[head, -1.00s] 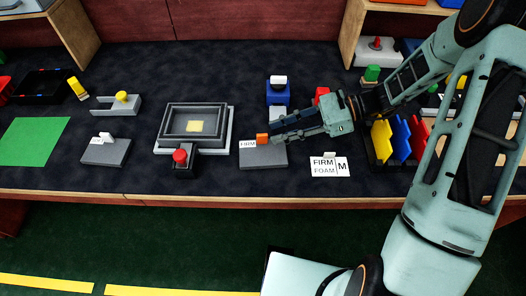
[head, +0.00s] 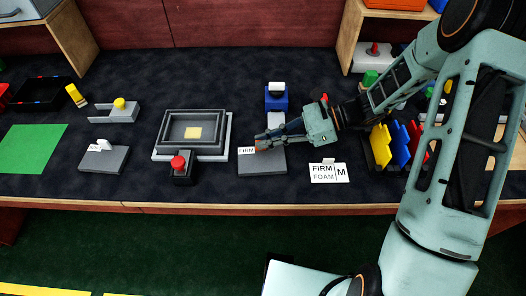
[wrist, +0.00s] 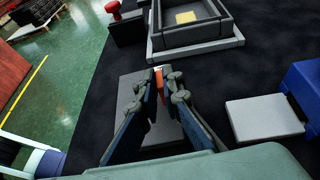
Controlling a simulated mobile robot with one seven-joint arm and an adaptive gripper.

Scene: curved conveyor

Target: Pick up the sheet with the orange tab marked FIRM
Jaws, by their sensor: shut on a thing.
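The grey sheet (head: 262,163) lies flat on the dark table, right of centre in the head view. Its white label (head: 246,150) reads FIRM, and its orange tab (head: 260,149) is mostly hidden by my fingers. My gripper (head: 265,141) reaches in from the right and is shut on the orange tab. In the wrist view a little of the orange tab (wrist: 158,80) shows between the fingertips. The sheet (wrist: 128,92) shows beneath the fingers and still appears to rest on the table.
A grey tray (head: 170,130) with a red knob (head: 178,162) stands to the left. A second grey sheet (head: 112,160) with a white tab lies farther left. A FIRM FOAM M card (head: 328,173) stands at the right. A blue block (head: 276,100) stands behind.

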